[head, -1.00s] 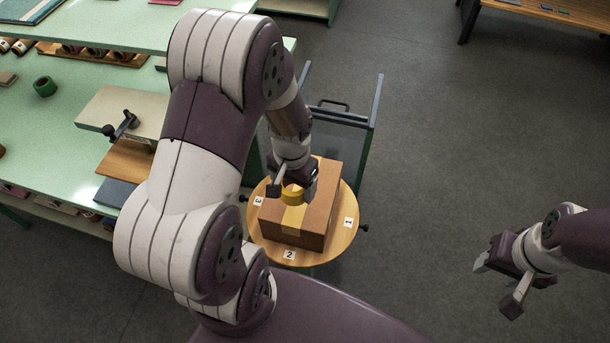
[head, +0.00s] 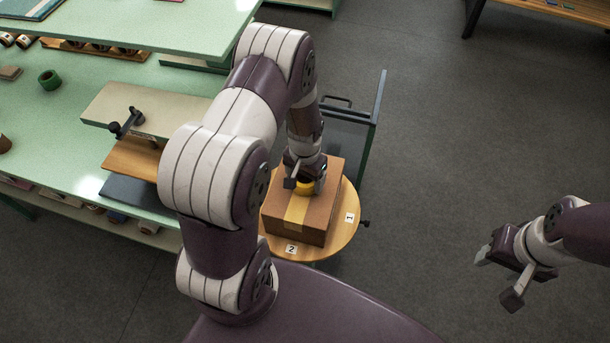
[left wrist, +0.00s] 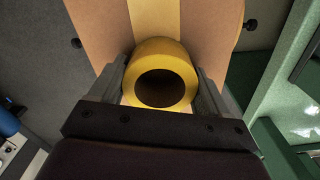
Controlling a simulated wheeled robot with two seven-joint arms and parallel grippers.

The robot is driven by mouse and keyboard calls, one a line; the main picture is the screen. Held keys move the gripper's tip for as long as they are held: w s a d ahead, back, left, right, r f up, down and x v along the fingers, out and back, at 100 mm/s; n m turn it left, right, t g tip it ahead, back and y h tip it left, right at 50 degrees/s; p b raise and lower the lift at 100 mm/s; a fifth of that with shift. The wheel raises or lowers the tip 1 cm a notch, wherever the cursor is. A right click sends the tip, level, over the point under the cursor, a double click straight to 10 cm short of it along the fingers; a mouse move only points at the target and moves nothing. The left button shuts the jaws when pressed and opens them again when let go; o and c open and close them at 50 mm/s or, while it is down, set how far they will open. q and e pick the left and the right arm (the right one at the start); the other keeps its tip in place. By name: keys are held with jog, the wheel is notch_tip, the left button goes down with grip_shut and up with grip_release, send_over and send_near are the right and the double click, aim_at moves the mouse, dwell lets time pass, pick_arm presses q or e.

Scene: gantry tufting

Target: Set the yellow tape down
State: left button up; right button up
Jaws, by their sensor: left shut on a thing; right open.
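The yellow tape (head: 305,187) is a roll between the fingers of my left gripper (head: 304,184), over the top of a brown cardboard box. In the left wrist view the tape (left wrist: 160,52) sits between both fingers, with its dark hole facing the camera. I cannot tell whether it touches the box. The box (head: 323,215) has a yellow tape strip (head: 297,207) along its top and stands on a round wooden turntable (head: 341,235). My right gripper (head: 510,276) is open and empty at the right, over the floor.
The turntable carries number labels; 1 (head: 349,217) and 2 (head: 291,249) show. A green bench (head: 75,130) at the left holds a green roll (head: 49,79) and a clamp-like tool (head: 126,122). A dark-framed cart (head: 372,125) stands behind the turntable. The floor at right is clear.

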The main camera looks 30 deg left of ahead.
pick_arm(q)
jog(key=o, duration=0.9)
jog(key=shift+f, duration=0.1)
jog(key=shift+c, duration=0.2)
jog(key=shift+o, duration=0.9)
jog(key=shift+r, duration=0.25)
jog(key=shift+w+r, duration=0.1)
jog(key=shift+r, duration=0.25)
notch_tip(320, 180, up, 11)
jog(key=b, duration=0.2)
jog(key=s+d+r+t, duration=0.1)
jog(key=s+d+r, duration=0.3)
jog(key=s, duration=0.5)
jog(key=shift+d+r, duration=0.3)
jog(key=shift+d, duration=0.8)
jog(key=shift+w, duration=0.1)
